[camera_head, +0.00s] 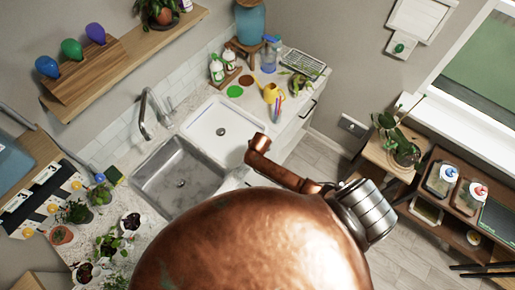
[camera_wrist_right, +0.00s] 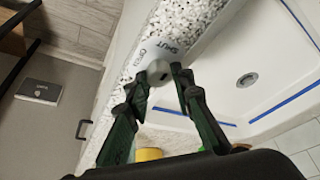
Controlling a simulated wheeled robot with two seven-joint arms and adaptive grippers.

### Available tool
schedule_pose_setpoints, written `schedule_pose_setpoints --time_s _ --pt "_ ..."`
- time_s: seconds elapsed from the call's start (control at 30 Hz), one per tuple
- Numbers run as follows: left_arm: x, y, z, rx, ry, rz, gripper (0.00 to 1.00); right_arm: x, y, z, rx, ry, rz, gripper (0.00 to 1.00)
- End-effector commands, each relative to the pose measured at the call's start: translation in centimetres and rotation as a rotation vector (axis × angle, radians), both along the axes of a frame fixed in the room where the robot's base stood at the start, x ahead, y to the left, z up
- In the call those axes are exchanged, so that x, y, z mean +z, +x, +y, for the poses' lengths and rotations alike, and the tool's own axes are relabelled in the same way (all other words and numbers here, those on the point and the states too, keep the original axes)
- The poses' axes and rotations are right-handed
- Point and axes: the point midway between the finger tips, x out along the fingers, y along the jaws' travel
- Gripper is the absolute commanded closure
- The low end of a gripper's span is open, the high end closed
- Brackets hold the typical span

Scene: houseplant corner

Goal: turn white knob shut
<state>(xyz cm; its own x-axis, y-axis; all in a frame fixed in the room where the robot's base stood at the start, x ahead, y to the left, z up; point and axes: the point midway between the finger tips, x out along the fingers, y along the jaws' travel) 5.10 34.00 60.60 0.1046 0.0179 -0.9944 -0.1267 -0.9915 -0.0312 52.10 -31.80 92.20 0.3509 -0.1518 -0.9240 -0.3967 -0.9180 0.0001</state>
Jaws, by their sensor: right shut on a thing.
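The white knob (camera_wrist_right: 158,68) is a small rounded knob with a dark slot, on the edge of the speckled counter in the right wrist view. The printed words OPEN and SHUT show beside it on a pale label (camera_wrist_right: 158,48). My right gripper (camera_wrist_right: 162,78) has its two dark green fingers closed on the knob, one on each side. The head view shows neither the knob nor the right gripper; a big copper-coloured round form (camera_head: 250,245) covers the lower middle there. My left gripper is in neither view.
A white basin (camera_head: 222,125) with a drain lies beside the knob, and a steel sink (camera_head: 180,180) with a tap (camera_head: 148,115) stands left of it. Several potted plants crowd the counter's front left.

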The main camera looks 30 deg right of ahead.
Motion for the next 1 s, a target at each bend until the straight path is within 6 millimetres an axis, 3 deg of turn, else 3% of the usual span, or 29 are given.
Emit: schedule_pose_setpoints --time_s 0.3,0.33,0.57,0.87,1.0 --pt "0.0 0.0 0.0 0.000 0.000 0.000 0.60 0.1 0.1 0.0 -0.002 0.000 -0.001 1.00" --pt "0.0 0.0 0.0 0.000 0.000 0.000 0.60 0.1 0.1 0.0 -0.002 0.000 -0.001 0.77" --pt "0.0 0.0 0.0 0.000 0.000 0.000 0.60 0.0 0.1 0.0 -0.001 0.000 -0.001 0.61" --pt "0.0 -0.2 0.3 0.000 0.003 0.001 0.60 0.2 0.0 0.0 0.000 0.000 0.000 0.61" --pt "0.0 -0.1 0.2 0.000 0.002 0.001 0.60 1.3 -0.4 0.2 0.000 0.002 -0.002 0.61"
